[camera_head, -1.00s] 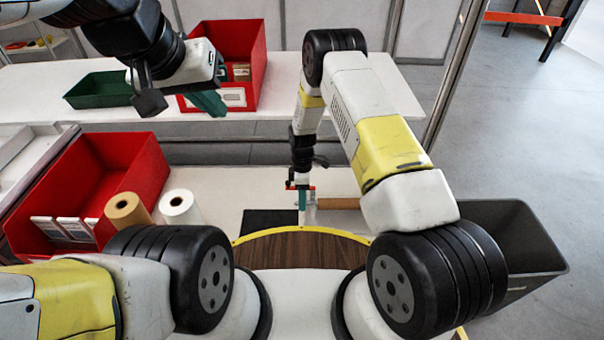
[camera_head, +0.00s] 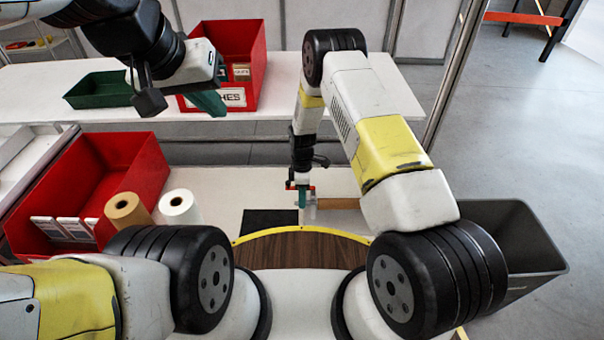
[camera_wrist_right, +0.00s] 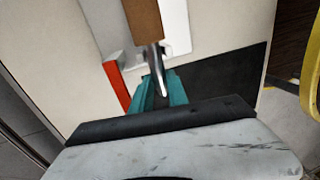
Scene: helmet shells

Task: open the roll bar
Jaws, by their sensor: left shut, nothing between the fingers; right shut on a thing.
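My right gripper (camera_head: 303,197) is low over the white work surface in the head view, beside the left end of a brown roll (camera_head: 338,203). In the right wrist view its teal fingers (camera_wrist_right: 158,88) are shut on a grey metal bar (camera_wrist_right: 154,58), which I take for the roll bar. The bar meets the end of the brown roll (camera_wrist_right: 143,20). A red upright part (camera_wrist_right: 116,84) stands just left of the fingers. The fingers hide part of the bar. My left gripper (camera_head: 208,103) is shut and empty, high up near the back table.
A black mat (camera_head: 268,221) lies left of the right gripper. A red bin (camera_head: 95,180) and two upright rolls (camera_head: 178,207) stand at left. A red bin (camera_head: 232,55) and a green tray (camera_head: 100,90) sit on the back table. A grey bin (camera_head: 520,245) is at right.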

